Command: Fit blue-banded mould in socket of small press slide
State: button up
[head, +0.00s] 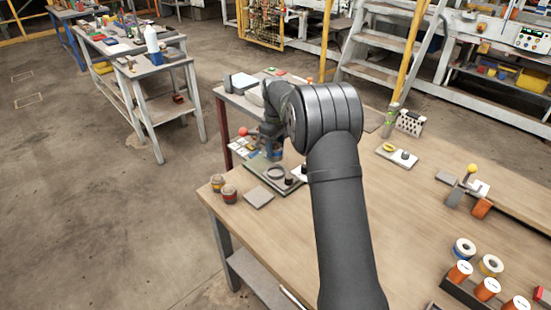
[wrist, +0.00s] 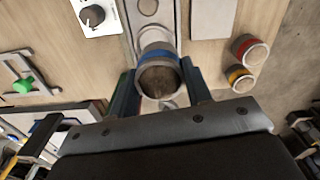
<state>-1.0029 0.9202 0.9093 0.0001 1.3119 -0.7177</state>
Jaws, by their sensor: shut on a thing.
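The blue-banded mould (wrist: 156,55) is a grey hollow cylinder with a brownish inside, and its open end faces the wrist camera. My gripper (wrist: 160,85) is shut on it, one finger on each side. In the head view my gripper (head: 271,146) is partly hidden by my arm and hangs above the small press. The press slide (wrist: 130,14) is a pale strip with a round feature at the top of the wrist view. The press (head: 268,170) has a green base and a ring-shaped part in the head view. The mould hides part of the slide, and I cannot tell its exact gap to the socket.
A red-banded mould (wrist: 246,47) and a yellow-banded mould (wrist: 239,78) stand beside a grey plate (wrist: 210,18).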

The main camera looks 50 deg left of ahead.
aim_at(275, 156)
jog(key=shift+w+a+f, duration=0.15)
jog(key=shift+w+a, duration=0.4)
jog(key=shift+f, duration=2.6)
jog(key=shift+f, duration=1.35)
jog(key=o, duration=1.4)
jog(key=shift+c, duration=0.2)
jog(key=shift+f, duration=0.1)
notch_tip(275, 156, up, 18)
jog(key=shift+f, duration=0.2)
jog(key=shift+f, duration=0.15)
